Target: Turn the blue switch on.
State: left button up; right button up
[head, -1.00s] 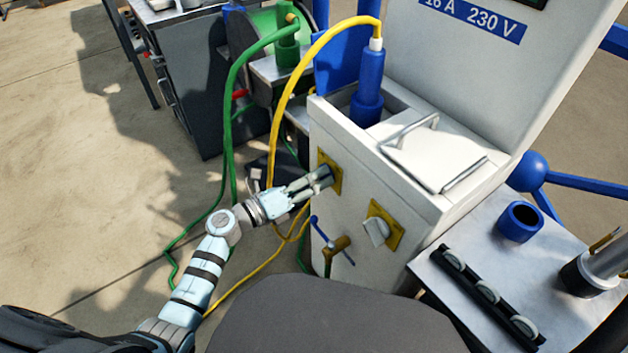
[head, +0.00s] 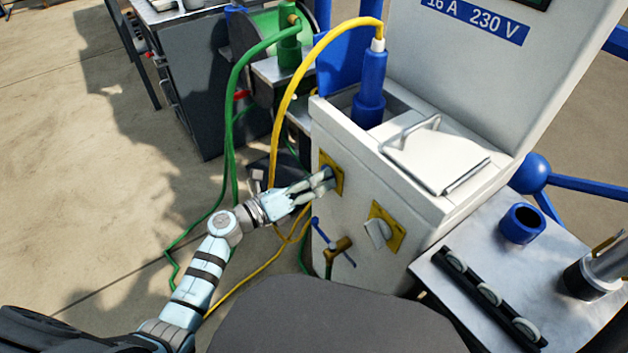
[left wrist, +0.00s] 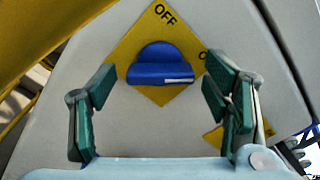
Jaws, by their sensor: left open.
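The blue switch (left wrist: 160,62) sits on a diamond-shaped yellow plate (left wrist: 160,98) in the left wrist view. Its grip bar lies level, with the white mark at the right end, toward a partly hidden label starting with "O". "OFF" is printed at the plate's top corner. In the head view my left gripper (head: 324,180) is in front of the yellow plate (head: 338,181) on the white box and hides the switch.
A second yellow plate with a white switch (head: 378,233) is to the lower right on the box (head: 350,215). A small brass tap (head: 340,245) with a blue lever is below. Yellow (head: 276,130) and green (head: 229,110) cables hang left of the box, close to my left gripper.

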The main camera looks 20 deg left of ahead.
pick_arm(q)
jog(key=v, duration=1.2)
